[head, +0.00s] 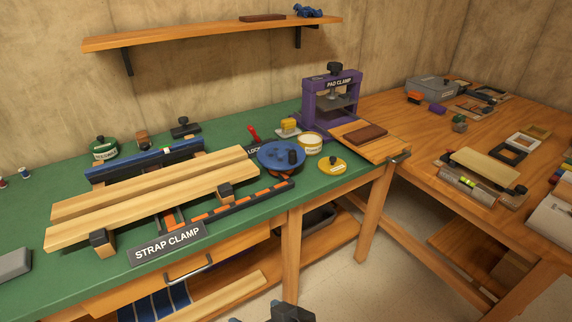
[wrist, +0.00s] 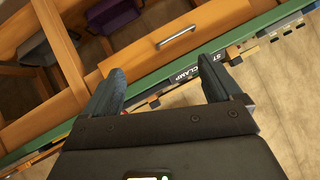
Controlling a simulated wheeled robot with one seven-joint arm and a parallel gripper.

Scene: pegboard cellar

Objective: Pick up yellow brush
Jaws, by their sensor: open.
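A small yellow block-like thing (head: 289,125) with a pale lower part, which looks like the yellow brush, sits on the green bench top (head: 215,143) in the head view. It is behind the blue round strap clamp and left of the purple pad clamp. My gripper (wrist: 160,82) is open and empty in the wrist view, with its two dark fingers apart before the bench front. The brush does not show in the wrist view. In the head view only a dark part of my arm's end shows at the bottom edge, well below and apart from the brush.
Near the brush are the blue strap clamp (head: 281,155), a yellow-lidded tin (head: 310,143), a yellow disc (head: 332,165), a red-handled tool (head: 254,134) and the purple pad clamp (head: 332,97). Long boards (head: 150,200) lie left. A shelf (head: 210,34) hangs above.

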